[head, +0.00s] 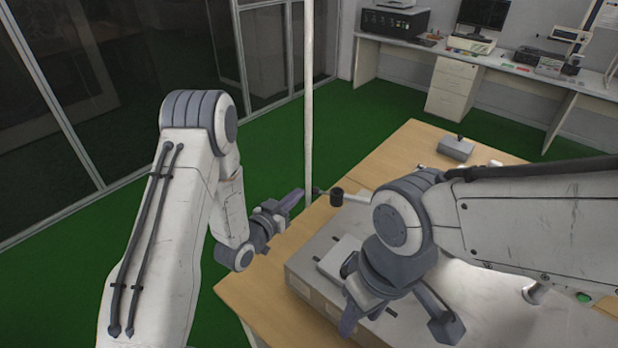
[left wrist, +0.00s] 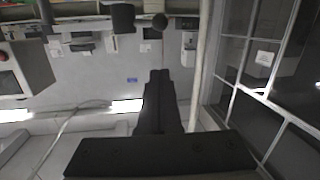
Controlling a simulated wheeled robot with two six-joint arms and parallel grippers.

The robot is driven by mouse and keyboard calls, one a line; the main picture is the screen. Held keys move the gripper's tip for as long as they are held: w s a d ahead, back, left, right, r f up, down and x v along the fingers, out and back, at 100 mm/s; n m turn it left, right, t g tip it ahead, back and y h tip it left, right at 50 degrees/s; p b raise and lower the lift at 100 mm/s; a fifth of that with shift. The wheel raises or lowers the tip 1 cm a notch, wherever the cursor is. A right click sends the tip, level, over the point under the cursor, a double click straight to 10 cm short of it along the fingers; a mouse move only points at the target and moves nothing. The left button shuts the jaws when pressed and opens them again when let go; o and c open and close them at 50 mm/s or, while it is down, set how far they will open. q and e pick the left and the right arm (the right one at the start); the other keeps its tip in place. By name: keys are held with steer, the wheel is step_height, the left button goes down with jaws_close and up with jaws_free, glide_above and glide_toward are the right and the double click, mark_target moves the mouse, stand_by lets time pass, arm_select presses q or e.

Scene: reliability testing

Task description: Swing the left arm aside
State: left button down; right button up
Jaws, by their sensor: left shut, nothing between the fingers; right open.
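My left arm reaches in from the left of the head view. Its gripper (head: 294,202) is shut and empty, pointing right, close to the white pole and the left edge of the wooden table. In the left wrist view its two dark fingers (left wrist: 159,76) lie together with nothing between them. My right gripper (head: 398,318) is open and empty, its fingers spread over the grey apparatus (head: 306,262) on the table. My right arm hides much of that apparatus.
The thin white pole (head: 308,90) stands just beyond my left gripper. Green floor (head: 165,220) is open around my left arm, before glass panels.

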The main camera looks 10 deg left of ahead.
arm_select(q)
steer(key=s+a+g+y+p, duration=0.1)
steer(key=s+g+y+p, duration=0.1)
steer(key=s, duration=0.4)
steer(key=p, duration=0.2)
glide_toward(314, 192)
steer(key=x, duration=0.5)
steer(key=shift+w+d, duration=0.1)
steer(key=shift+w, duration=0.2)
steer(key=shift+w+d+f+p, duration=0.2)
steer(key=shift+w+f+p, duration=0.1)
steer(key=shift+w, duration=0.25)
arm_select(e)
step_height(314, 192, up, 6)
steer(key=shift+f, duration=0.1)
